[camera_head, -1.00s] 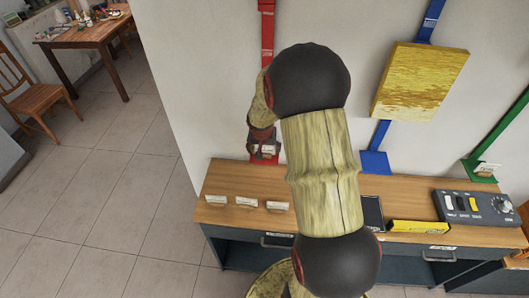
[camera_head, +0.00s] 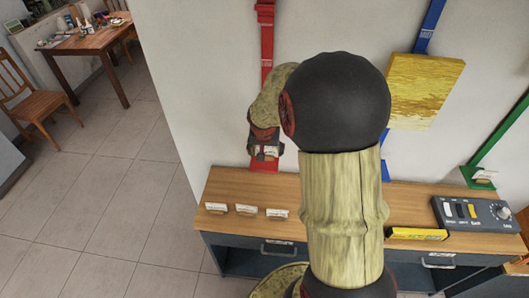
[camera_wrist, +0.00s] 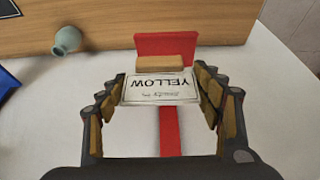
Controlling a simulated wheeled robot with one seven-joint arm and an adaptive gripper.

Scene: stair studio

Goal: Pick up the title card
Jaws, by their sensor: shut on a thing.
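The title card (camera_wrist: 160,88) is a small white card printed "YELLOW", upside down in the wrist view. My gripper (camera_wrist: 162,80) has its fingers on the card's left and right edges and is shut on it. A wooden block (camera_wrist: 165,62) shows just beyond the card, in front of a red ledge (camera_wrist: 168,44). In the head view my gripper (camera_head: 265,150) is in front of the lower end of the red wall strip (camera_head: 266,45), with the card's white edge only partly visible. I cannot tell whether the card still touches its block.
Several small cards in holders, one of them a left card (camera_head: 215,207), stand on the wooden desk (camera_head: 235,187) below. A control box (camera_head: 474,211) and a yellow bar (camera_head: 416,234) are at the right. A yellow panel (camera_head: 426,90) hangs on the wall.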

